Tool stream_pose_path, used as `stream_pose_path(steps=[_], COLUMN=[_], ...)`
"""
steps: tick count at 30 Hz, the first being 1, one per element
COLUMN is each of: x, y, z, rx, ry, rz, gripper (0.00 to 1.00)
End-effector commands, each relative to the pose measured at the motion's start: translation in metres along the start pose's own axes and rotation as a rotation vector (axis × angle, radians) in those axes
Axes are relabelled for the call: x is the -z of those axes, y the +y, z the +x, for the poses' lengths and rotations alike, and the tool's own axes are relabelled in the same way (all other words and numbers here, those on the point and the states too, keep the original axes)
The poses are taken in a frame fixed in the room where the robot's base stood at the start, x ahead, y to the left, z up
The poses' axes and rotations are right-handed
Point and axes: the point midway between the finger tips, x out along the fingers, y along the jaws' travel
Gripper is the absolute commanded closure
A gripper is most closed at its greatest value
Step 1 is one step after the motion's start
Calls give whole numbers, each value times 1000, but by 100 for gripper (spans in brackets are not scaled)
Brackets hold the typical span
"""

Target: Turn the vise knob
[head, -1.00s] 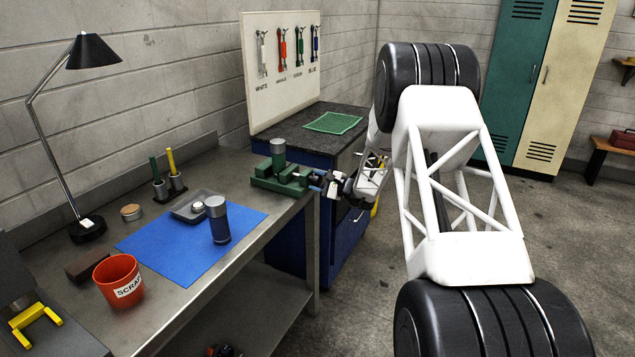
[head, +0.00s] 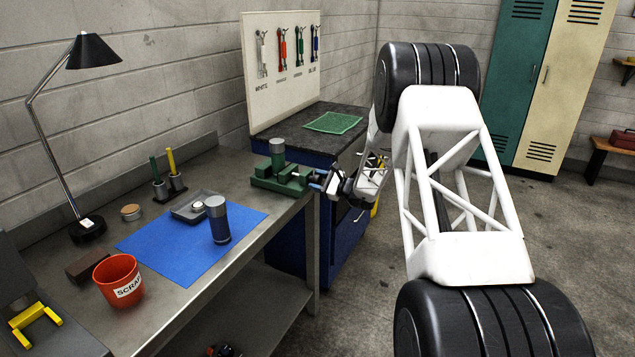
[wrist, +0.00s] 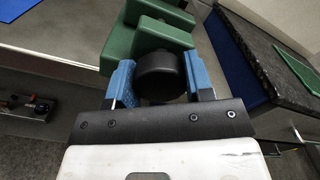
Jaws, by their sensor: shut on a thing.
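My gripper (head: 315,183) is at the vise's right side, over the bench's edge. In the wrist view its blue fingers lie on either side of the knob, and my gripper (wrist: 160,80) is shut on it. In the head view the knob is too small and covered to make out.
A blue cabinet (head: 345,237) with a green cloth (head: 334,122) stands behind the vise.

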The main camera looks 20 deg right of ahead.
Motion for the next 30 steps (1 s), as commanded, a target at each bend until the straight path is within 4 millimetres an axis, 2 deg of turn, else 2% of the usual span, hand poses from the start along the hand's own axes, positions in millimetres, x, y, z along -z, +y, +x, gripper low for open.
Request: stream_pose_path(steps=[2,3,8,20,26,30], x=[1,1,0,0,0,0], y=[0,0,0,0,-1,-1], z=[-1,-1,0,-4,-19,-37], rx=[1,1,0,1,2,2], ry=[1,1,1,1,0,1], rz=[0,0,0,-1,-2,-1], gripper=[76,51,27,27,27,27])
